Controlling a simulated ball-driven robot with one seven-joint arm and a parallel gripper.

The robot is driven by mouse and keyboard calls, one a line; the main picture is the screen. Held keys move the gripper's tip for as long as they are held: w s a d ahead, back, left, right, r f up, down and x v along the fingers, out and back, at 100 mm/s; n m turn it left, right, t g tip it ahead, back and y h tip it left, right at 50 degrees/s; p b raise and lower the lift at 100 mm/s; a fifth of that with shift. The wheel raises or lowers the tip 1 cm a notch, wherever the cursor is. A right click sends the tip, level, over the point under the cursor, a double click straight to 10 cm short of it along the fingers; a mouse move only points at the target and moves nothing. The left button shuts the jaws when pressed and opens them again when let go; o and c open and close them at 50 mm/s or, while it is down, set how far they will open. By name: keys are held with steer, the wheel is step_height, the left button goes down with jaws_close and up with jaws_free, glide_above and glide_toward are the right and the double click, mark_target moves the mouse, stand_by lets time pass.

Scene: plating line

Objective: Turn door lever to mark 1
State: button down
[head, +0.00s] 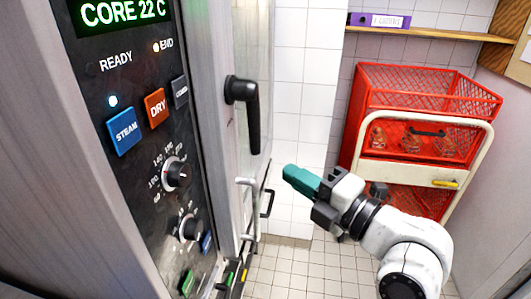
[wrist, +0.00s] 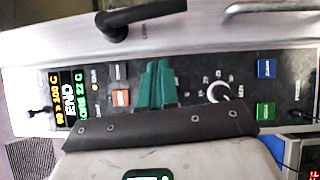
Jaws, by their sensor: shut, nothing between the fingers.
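The door lever (head: 252,118) is black and sits on the edge of the oven door, its handle hanging down from the pivot. In the wrist view the lever (wrist: 150,14) crosses the top edge, beyond my fingertips. My gripper (head: 288,172), with teal fingers, is shut and empty, below and to the right of the lever and apart from it. In the wrist view my gripper (wrist: 158,64) shows in front of the control panel. I cannot make out mark 1 in either view.
The control panel (head: 138,182) has buttons and knobs at the left. A pale bar handle (head: 249,205) stands out below the lever. A red rack (head: 420,88) with a cream frame stands at the right, under a wooden shelf (head: 430,34). Tiled floor (head: 300,270) is clear between.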

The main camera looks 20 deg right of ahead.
steer(key=w+d+b+x, duration=0.1)
steer(key=d+x, duration=0.1)
steer(key=x, duration=0.9)
steer(key=shift+d+b, duration=0.25)
steer(key=shift+b, duration=0.05)
steer(key=shift+w+b, duration=0.1)
steer(key=shift+b, duration=0.45)
